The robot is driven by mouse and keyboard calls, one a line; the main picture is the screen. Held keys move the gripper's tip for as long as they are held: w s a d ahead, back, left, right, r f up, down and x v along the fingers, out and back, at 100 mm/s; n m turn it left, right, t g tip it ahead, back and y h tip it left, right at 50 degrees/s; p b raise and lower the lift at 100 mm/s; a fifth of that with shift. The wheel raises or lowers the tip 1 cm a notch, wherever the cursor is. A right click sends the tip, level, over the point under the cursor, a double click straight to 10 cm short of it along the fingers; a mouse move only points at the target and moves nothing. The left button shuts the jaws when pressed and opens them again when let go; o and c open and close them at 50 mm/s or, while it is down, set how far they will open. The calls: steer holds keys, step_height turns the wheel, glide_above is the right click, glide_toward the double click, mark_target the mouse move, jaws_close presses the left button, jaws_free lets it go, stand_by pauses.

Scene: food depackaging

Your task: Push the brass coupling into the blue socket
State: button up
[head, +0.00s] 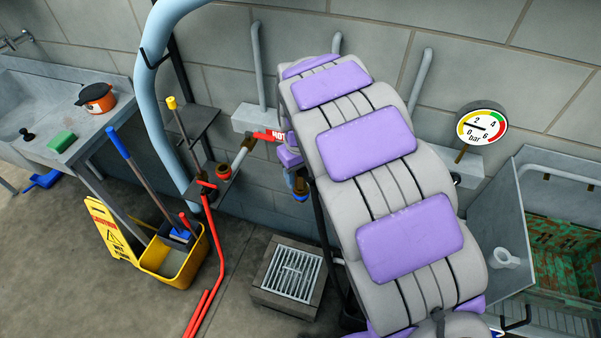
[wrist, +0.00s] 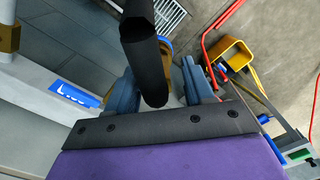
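In the head view my padded arm hides the gripper. A small blue and brass fitting (head: 299,187) shows at the arm's left edge, partly covered; it may be the blue socket.
A floor drain (head: 288,279), red pipes (head: 219,250), a yellow mop bucket (head: 172,262) and a warning sign (head: 108,230) stand below. A gauge (head: 481,125) is right.

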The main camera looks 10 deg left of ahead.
steer(key=shift+o, duration=0.7)
steer(key=shift+d+r, duration=0.1)
steer(key=shift+r, duration=0.05)
step_height(320, 180, up, 17)
steer(key=p, duration=0.2)
steer(key=shift+a, duration=0.2)
